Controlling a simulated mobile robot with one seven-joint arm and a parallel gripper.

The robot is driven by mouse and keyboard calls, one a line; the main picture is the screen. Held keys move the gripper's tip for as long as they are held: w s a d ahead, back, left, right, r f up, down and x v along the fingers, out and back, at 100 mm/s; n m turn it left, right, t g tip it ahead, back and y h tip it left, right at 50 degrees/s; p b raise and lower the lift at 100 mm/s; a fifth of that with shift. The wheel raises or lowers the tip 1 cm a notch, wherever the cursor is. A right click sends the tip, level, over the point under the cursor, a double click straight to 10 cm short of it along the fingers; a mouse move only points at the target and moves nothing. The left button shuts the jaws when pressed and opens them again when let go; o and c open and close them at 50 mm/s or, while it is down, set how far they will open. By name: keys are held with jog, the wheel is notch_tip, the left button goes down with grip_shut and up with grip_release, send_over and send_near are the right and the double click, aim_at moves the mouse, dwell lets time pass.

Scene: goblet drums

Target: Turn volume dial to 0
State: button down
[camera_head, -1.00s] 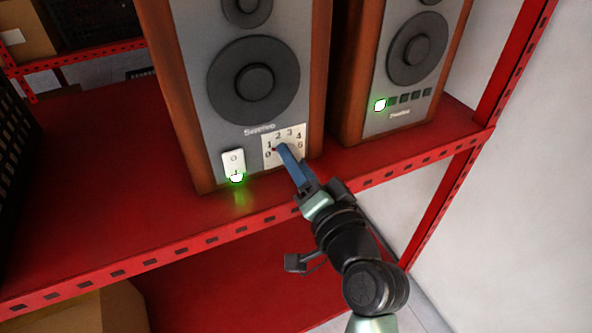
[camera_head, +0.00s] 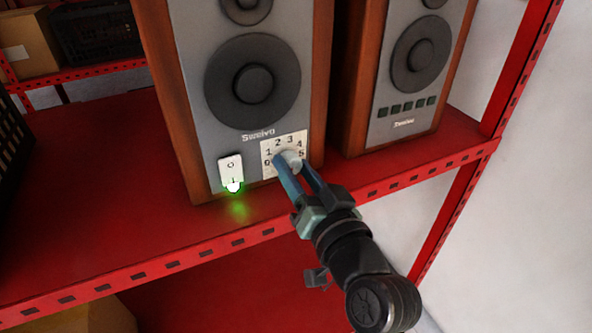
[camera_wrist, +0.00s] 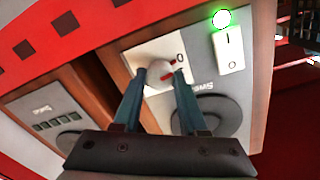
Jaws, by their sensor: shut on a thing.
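The volume dial (camera_head: 291,160) is a small pale round knob on a white numbered plate, low on the front of the left speaker (camera_head: 208,120). In the wrist view the dial (camera_wrist: 160,74) has a red mark on the side facing the printed 0. My gripper (camera_head: 288,165) has its two blue fingers on either side of the dial, shut on it. The wrist view also shows the fingers (camera_wrist: 160,76) flanking the knob. The fingers hide part of the plate's lower edge in the head view.
A white power switch (camera_head: 231,168) with a lit green lamp (camera_head: 234,187) is left of the dial. A second speaker (camera_head: 402,125) stands to the right, its indicator squares (camera_head: 407,107) dark. Both stand on a red metal shelf (camera_head: 110,240). A black crate (camera_head: 12,145) is at far left.

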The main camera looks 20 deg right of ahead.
jog(key=shift+c, duration=2.2)
grip_release()
jog(key=s, duration=1.3)
jog(key=shift+w+r, duration=0.1)
jog(key=shift+r, duration=0.05)
